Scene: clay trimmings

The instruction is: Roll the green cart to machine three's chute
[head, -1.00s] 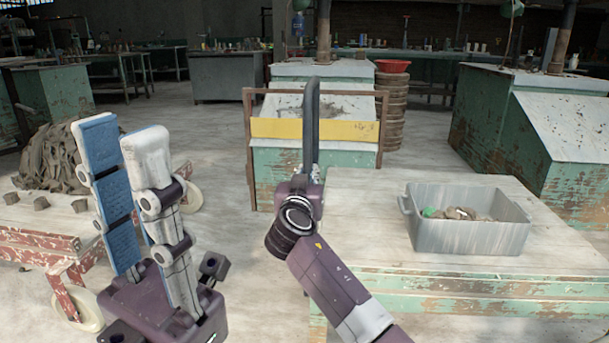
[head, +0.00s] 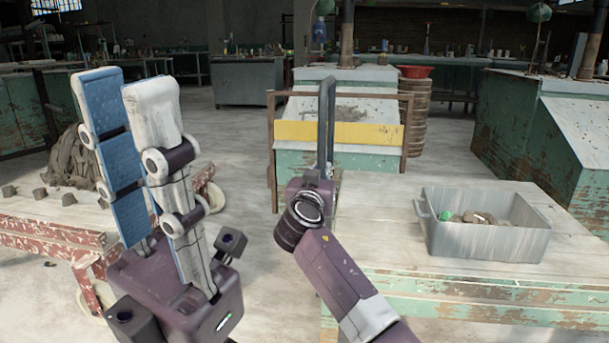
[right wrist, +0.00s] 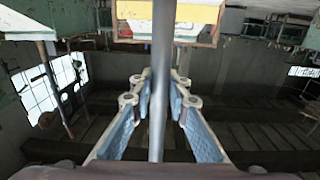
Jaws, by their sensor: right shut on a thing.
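My right gripper (head: 328,172), at the centre of the head view, is shut on an upright grey bar (head: 326,115). In the right wrist view the bar (right wrist: 160,90) runs between its blue finger pads. The bar's lower end is hidden behind my wrist. Beyond it stands a green, worn body with brown posts and a yellow front panel (head: 360,133); I cannot tell whether this is the green cart or whether the bar joins it. My left gripper (head: 125,85) is open and empty at the left, fingers pointing up.
A pale-topped green table (head: 400,205) stands close at right with a grey bin (head: 485,240) holding lumps. A red cart (head: 60,235) with clay pieces is at left. Green machine bodies (head: 520,130) stand further right. A red basin (head: 415,71) tops a brown stack. Floor shows between.

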